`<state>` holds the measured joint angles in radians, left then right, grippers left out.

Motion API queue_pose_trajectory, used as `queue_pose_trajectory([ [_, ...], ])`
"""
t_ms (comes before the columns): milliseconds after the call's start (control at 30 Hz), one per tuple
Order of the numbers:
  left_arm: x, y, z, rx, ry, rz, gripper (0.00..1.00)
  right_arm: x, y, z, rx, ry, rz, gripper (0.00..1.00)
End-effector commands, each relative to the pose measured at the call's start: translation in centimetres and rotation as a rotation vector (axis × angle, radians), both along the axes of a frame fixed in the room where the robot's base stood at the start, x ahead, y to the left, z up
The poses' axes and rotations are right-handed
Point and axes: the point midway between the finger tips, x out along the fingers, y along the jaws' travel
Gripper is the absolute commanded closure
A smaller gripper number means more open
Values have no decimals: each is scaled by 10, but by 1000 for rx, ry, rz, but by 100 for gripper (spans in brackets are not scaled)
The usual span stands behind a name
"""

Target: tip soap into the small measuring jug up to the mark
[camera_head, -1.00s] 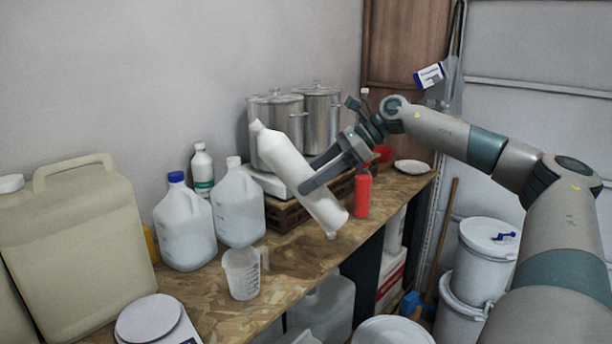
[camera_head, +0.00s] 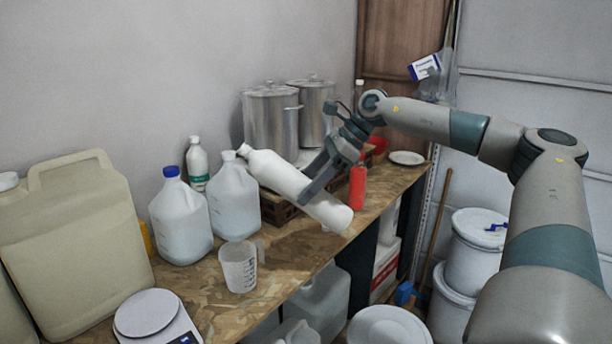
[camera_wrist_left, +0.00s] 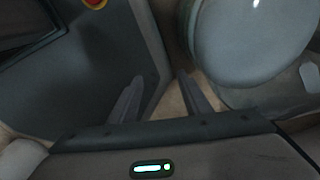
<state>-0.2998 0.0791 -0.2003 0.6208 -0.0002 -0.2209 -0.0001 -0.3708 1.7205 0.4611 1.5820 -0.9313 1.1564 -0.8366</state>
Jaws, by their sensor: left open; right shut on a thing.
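A small clear measuring jug (camera_head: 238,268) with dark marks stands upright on the wooden bench, its handle to the right. I cannot make out any soap in it. My right gripper (camera_head: 308,192) is shut on a white bottle (camera_head: 285,180) around its lower half. The bottle is strongly tilted, with its neck up to the left and its base down to the right. It is above the bench, behind and right of the jug, and apart from it. My left gripper (camera_wrist_left: 158,95) shows only in the left wrist view, open and empty, beside a pale rounded container (camera_wrist_left: 250,45).
Two clear jugs (camera_head: 182,225) stand left of the bottle. A large beige canister (camera_head: 75,240) and a white scale (camera_head: 150,315) are at the left. Steel pots (camera_head: 272,120) and a red bottle (camera_head: 357,187) are behind. White buckets (camera_head: 475,250) stand on the right.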

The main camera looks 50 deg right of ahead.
Motion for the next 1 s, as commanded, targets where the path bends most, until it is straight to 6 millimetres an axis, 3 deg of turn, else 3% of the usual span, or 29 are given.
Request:
queue_pose_trajectory([
  [1000, 0, 0, 16, 0, 0, 0, 56, -7, -8, -64, -313, 283, 0, 94],
])
